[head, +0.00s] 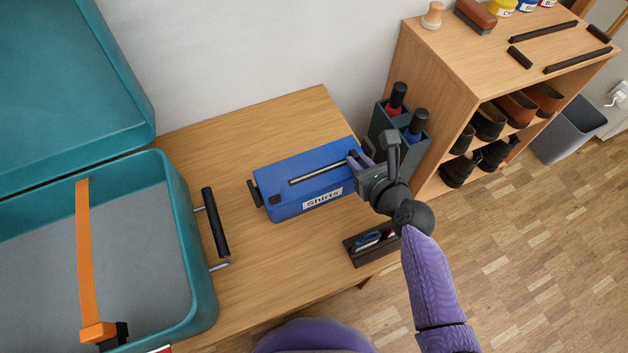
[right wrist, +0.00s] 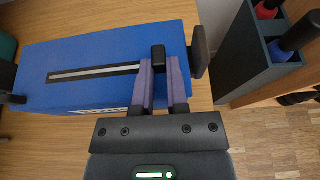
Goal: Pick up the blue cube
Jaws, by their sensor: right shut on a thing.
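The blue cube (head: 310,180), a box-shaped blue case with a "Shirts" label, lies on the wooden table. A dark slot with a pale strip, like a zip, runs along its top. In the right wrist view the blue cube (right wrist: 100,55) fills the upper left. My right gripper (head: 358,161) is at the cube's right end, over its top. In the right wrist view my right gripper (right wrist: 160,70) is shut on a small black tab (right wrist: 158,53) at the slot's right end. Dark handles show at both ends of the cube. My left gripper is not in view.
An open teal suitcase (head: 182,225) with an orange strap (head: 86,250) is on the left. A grey holder (head: 378,127) with a red and a blue bottle stands behind my right gripper. A dark tray (head: 362,256) lies near the front edge. A shoe shelf (head: 440,60) stands right.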

